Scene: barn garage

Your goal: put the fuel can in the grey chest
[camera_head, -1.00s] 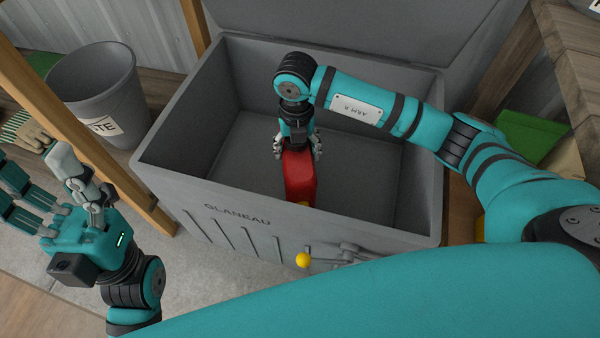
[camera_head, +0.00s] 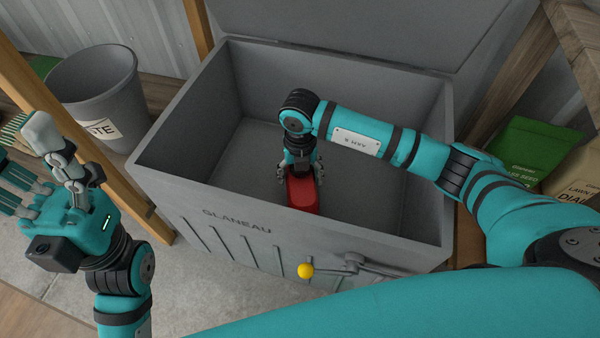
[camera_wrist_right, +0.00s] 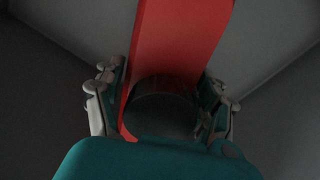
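The grey chest (camera_head: 222,220) stands open in front of me, its lid raised at the back. The red fuel can (camera_head: 304,195) is down inside the chest, near its front wall; its lower part is hidden by that wall. My right gripper (camera_head: 301,176) reaches into the chest from above and is shut on the can. In the right wrist view the fingers (camera_wrist_right: 165,105) lie on both sides of the red can (camera_wrist_right: 180,40). Whether the can touches the chest floor cannot be seen. My left gripper (camera_head: 35,165) is outside the chest at the left, with its fingers spread and empty.
A grey bin (camera_head: 97,95) stands left of the chest behind a wooden post (camera_head: 110,165). A yellow-knobbed latch (camera_head: 306,270) sticks out from the chest front. Green and beige bags (camera_head: 525,150) stand at the right. The chest floor around the can looks clear.

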